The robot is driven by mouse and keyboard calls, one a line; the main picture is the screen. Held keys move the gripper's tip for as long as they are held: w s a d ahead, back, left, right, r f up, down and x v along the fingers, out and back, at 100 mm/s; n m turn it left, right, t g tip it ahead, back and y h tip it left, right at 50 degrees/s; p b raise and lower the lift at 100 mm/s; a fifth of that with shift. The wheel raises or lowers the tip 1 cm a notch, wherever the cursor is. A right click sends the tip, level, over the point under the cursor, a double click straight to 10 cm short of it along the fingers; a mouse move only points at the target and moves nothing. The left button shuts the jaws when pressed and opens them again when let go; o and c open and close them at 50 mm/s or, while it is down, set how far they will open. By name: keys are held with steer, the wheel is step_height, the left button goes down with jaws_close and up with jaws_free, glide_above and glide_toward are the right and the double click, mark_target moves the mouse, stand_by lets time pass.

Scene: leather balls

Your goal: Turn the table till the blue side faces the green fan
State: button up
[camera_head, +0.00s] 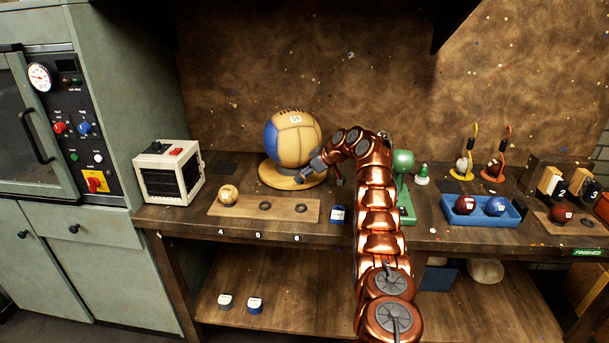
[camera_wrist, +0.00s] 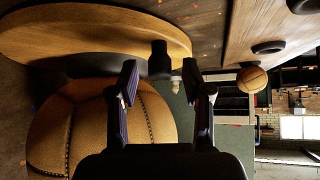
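A round wooden turntable (camera_head: 268,177) stands on the bench and bears a large tan leather ball (camera_head: 298,141). The ball's blue panel (camera_head: 271,140) faces left in the head view. A green device (camera_head: 404,160), perhaps the green fan, stands to the right, partly hidden behind my arm. My gripper (camera_head: 307,176) is at the turntable's front right side. In the wrist view, my gripper (camera_wrist: 160,82) is open, and a dark peg (camera_wrist: 159,57) by the turntable's rim (camera_wrist: 110,35) lies between and just beyond the fingertips. I cannot tell whether they touch it.
A white box with a dark grille (camera_head: 170,172) stands at left. A wooden board (camera_head: 285,208) with a small ball (camera_head: 228,193) lies in front of the turntable. A blue tray (camera_head: 482,218) with two balls is at right. My arm crosses the bench's middle.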

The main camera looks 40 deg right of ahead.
steer(key=v, duration=1.2)
stand_by(0.3)
